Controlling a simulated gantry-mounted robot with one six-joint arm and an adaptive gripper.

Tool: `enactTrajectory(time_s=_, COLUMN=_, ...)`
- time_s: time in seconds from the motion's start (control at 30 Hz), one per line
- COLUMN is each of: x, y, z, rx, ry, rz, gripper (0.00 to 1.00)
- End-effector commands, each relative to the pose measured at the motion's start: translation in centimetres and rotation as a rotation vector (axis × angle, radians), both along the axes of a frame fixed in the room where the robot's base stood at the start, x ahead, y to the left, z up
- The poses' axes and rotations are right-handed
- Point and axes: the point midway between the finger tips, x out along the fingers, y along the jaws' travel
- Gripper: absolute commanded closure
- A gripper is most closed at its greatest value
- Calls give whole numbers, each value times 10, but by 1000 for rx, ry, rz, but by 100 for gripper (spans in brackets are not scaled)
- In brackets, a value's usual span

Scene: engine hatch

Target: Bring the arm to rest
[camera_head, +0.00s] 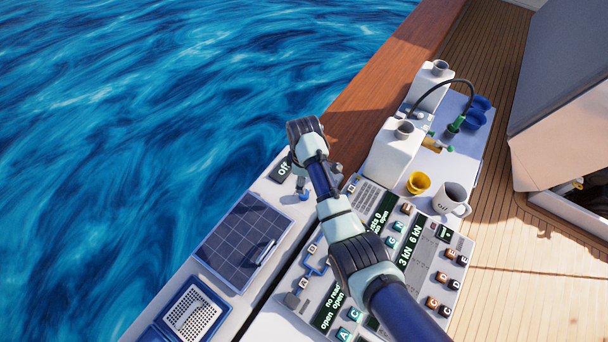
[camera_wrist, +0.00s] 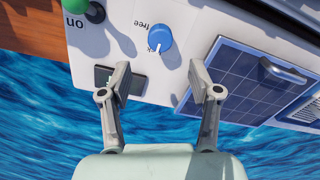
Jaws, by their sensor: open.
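My gripper (camera_wrist: 162,85) shows in the wrist view with its two fingers spread apart and nothing between them. It hangs over the edge of the white panel (camera_wrist: 145,30), near a blue knob (camera_wrist: 159,38) and left of the dark blue solar panel (camera_wrist: 258,80). In the head view my arm (camera_head: 345,235) reaches from the lower right up across the control panel. Its far end is above the white panel near the "off" label (camera_head: 283,168). My fingertips are mostly hidden behind the wrist there.
A control box with labelled buttons and displays (camera_head: 405,257) lies under and right of my arm. White bottles (camera_head: 394,153), a yellow cup (camera_head: 418,183) and a mug (camera_head: 452,200) stand behind it. A green knob (camera_wrist: 76,4) sits top left in the wrist view. Water lies left.

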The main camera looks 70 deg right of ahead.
Motion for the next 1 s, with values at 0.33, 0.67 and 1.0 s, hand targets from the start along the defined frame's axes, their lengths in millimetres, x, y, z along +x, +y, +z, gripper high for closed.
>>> enactTrajectory(time_s=0.33, x=0, y=0, z=30, rx=1, ry=1, rz=0, gripper=37)
enactTrajectory(time_s=0.67, x=0, y=0, z=30, rx=1, ry=0, rz=0, gripper=37)
enactTrajectory(time_s=1.0, x=20, y=17, z=33, rx=-39, ry=-38, rz=2, gripper=37)
